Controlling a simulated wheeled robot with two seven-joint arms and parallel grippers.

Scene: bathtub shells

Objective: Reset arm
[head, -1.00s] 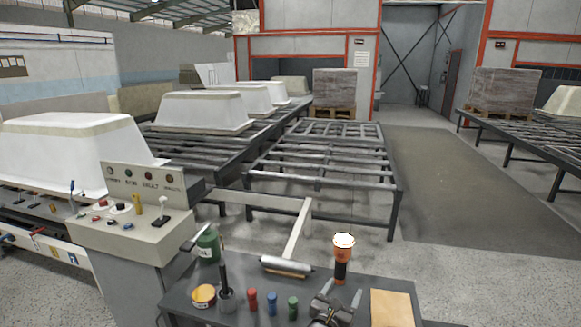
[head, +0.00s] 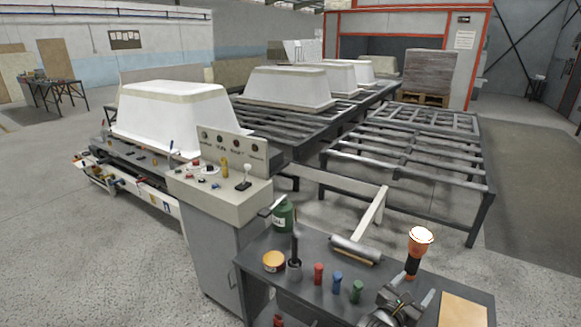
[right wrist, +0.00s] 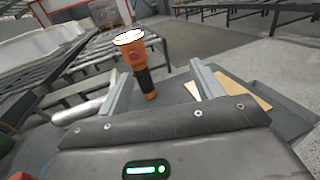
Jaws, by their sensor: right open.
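My right gripper (head: 412,302) is above the dark worktable (head: 312,262) at the lower right of the head view. Its two fingers stand apart and hold nothing. In the right wrist view the gripper (right wrist: 158,85) also shows spread fingers. An orange and black flashlight (head: 416,252) with a lit top stands upright on the table just beyond the gripper. In the right wrist view the flashlight (right wrist: 135,62) appears between the fingers but farther off, apart from them. My left gripper is not in view.
On the table are a green can (head: 284,216), an orange tin (head: 273,261), a roller (head: 355,249), small red, blue and green bottles, and a tan board (head: 462,311). A control console (head: 219,190) stands left. White tub shells (head: 172,120) sit on roller conveyors (head: 408,150).

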